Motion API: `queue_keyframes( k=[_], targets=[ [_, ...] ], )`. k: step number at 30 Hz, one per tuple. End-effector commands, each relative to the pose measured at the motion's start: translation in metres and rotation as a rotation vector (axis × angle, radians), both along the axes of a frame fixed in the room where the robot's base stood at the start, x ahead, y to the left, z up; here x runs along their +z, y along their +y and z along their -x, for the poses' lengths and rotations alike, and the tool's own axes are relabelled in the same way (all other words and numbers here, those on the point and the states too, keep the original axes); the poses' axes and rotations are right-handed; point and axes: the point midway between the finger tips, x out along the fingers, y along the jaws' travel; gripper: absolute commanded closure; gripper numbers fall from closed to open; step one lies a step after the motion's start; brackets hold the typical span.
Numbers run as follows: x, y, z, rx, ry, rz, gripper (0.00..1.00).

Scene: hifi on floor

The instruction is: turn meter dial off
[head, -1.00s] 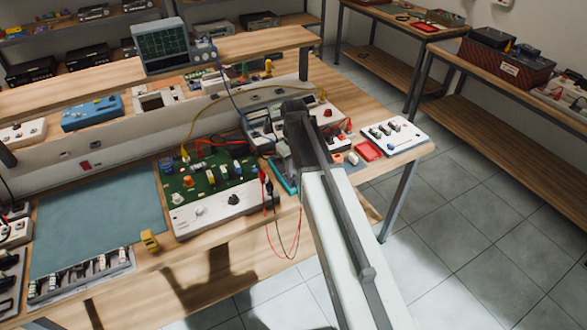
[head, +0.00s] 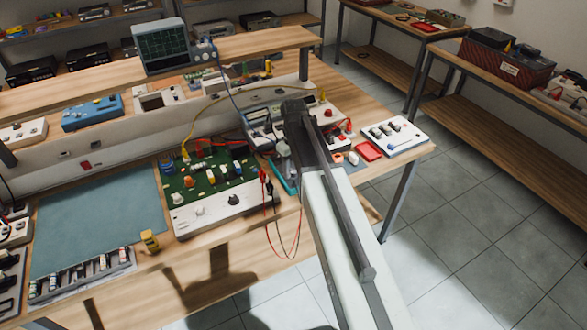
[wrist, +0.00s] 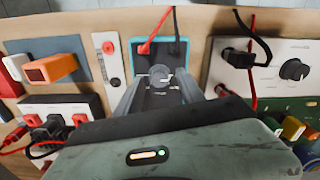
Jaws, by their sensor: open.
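The meter has a teal case (head: 284,179), and my arm covers most of it in the head view. In the wrist view the meter (wrist: 182,48) shows a dark face, with a red and a black lead at its far end. Its round grey dial (wrist: 160,76) sits between the two fingers of my gripper (wrist: 160,88). The fingers are apart, one on each side of the dial. I cannot tell whether they touch it or how deep they reach. The dial's pointer setting is too small to read. My gripper's fingertips are hidden in the head view.
A green circuit board unit (head: 212,180) with a white front panel stands close left of the meter. In the wrist view, a grey panel with a red button (wrist: 108,48) and a red-plug box (wrist: 60,112) lie left. A blue mat (head: 98,220) gives flat room.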

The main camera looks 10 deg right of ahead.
Motion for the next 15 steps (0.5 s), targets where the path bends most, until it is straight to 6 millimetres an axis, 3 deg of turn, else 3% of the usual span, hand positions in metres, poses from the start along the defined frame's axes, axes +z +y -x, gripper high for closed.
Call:
queue_keyframes(
  k=[15],
  targets=[
    [0.078,0.0,0.0,0.001,0.0,0.0,0.54]
  ],
)
